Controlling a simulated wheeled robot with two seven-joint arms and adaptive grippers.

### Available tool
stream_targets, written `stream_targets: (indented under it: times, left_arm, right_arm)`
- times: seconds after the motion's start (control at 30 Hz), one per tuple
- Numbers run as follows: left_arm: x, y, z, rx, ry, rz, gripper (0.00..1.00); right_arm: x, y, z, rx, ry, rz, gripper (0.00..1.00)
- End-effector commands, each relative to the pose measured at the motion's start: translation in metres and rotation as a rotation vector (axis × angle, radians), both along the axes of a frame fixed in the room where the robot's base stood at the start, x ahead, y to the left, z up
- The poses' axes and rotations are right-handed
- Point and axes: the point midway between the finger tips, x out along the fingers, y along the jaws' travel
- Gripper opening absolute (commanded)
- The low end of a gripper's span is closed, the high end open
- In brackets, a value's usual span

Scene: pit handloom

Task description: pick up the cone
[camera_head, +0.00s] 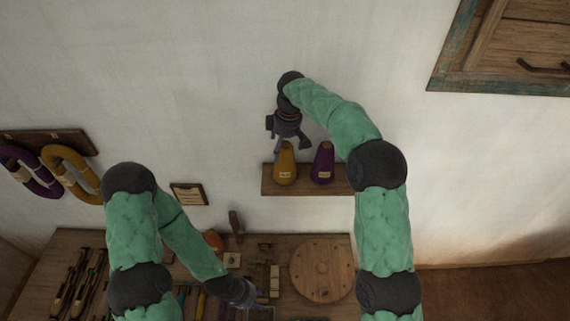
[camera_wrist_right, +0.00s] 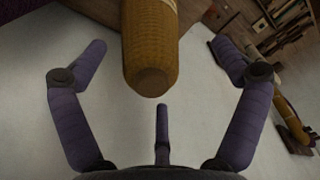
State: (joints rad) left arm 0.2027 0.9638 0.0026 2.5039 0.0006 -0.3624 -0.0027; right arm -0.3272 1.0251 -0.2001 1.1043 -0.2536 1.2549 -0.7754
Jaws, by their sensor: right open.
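A mustard-yellow cone (camera_head: 285,165) with a pale label stands upright on a small wall shelf (camera_head: 272,190). A purple cone (camera_head: 322,163) stands to its right on the same shelf. My right gripper (camera_head: 291,144) is just above the yellow cone, with its fingers spread. In the right wrist view the yellow cone's narrow tip (camera_wrist_right: 150,60) reaches between the open fingers, and I see a gap on both sides. My left gripper (camera_head: 258,310) is low over the workbench at the bottom edge, and its fingers are not clear.
A workbench (camera_head: 335,308) below holds a round wooden disc (camera_head: 322,269), a hammer (camera_head: 236,226) and small wooden tools. Yarn hanks (camera_head: 72,170) hang at the left. A wooden shutter (camera_head: 515,50) is at the upper right. The wall above the shelf is clear.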

Motion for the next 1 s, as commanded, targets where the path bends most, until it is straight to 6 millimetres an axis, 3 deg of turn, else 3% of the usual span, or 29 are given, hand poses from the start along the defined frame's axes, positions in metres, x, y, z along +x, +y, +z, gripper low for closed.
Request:
stream_targets:
  times: [0.27, 0.53, 0.87, 1.0]
  left_arm:
    - [0.0, 0.0, 0.008, 0.0, -0.001, 0.0, 0.4]
    - [0.001, 0.0, 0.023, 0.0, -0.001, 0.0, 0.4]
    - [0.0, 0.0, 0.023, 0.0, -0.001, 0.0, 0.4]
    - [0.0, 0.0, 0.023, 0.0, -0.001, 0.0, 0.4]
  right_arm:
    - [0.001, -0.002, -0.02, -0.001, 0.004, -0.002, 0.97]
    - [0.005, -0.003, -0.054, 0.0, 0.002, -0.001, 0.97]
    - [0.005, -0.002, -0.062, 0.0, 0.0, -0.001, 0.97]
    - [0.005, -0.002, -0.061, 0.0, 0.0, -0.001, 0.57]
